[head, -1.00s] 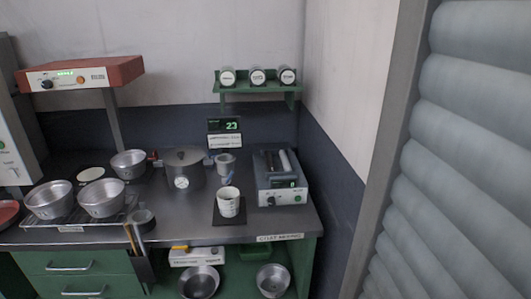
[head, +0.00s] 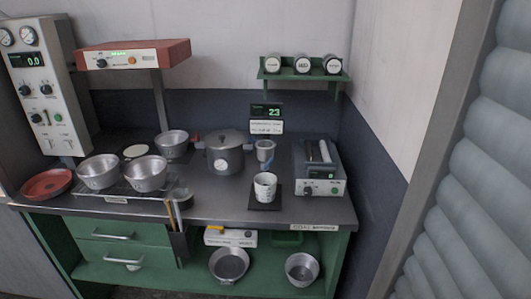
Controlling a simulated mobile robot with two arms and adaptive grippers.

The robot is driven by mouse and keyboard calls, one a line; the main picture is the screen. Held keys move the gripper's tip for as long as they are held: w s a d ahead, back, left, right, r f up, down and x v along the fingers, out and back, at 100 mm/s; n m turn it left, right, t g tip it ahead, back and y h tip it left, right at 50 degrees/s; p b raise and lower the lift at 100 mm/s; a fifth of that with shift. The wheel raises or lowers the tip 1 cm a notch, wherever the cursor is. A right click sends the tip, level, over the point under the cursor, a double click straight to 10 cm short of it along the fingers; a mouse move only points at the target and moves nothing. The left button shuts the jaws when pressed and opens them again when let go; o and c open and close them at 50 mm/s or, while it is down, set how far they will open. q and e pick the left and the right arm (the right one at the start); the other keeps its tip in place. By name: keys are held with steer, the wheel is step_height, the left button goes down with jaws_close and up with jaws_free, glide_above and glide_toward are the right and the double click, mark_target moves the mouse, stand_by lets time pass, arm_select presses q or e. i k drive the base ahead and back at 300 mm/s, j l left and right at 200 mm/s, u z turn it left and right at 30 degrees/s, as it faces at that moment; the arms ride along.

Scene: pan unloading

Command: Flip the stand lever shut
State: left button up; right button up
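No stand lever can be made out for certain. A small grey cup-like holder (head: 265,150) stands behind a white printed cup (head: 265,186) on a dark pad, below a green-lit display (head: 267,111) reading 23; a lever there is too small to tell. A lidded pot (head: 224,152) with a round dial stands just left of the holder. A pale control panel (head: 45,90) at the far left has gauges, knobs and small switches near its bottom. Neither of my grippers is in view.
The dark worktop (head: 225,205) has a clear front strip. Metal pans (head: 146,174) sit on a rack at left, near a red dish (head: 47,184). A boxy device (head: 320,188) stands at right. A shelf (head: 300,74) with jars hangs above. A ribbed grey shutter (head: 480,200) is at right.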

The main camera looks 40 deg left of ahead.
mark_target(264, 167)
steer(key=j+u, duration=0.35)
steer(key=i+j+u, duration=0.1)
steer(key=j+u, duration=0.2)
steer(key=i+j+u, duration=0.15)
steer(key=j+u, duration=0.2)
steer(key=j, duration=0.15)
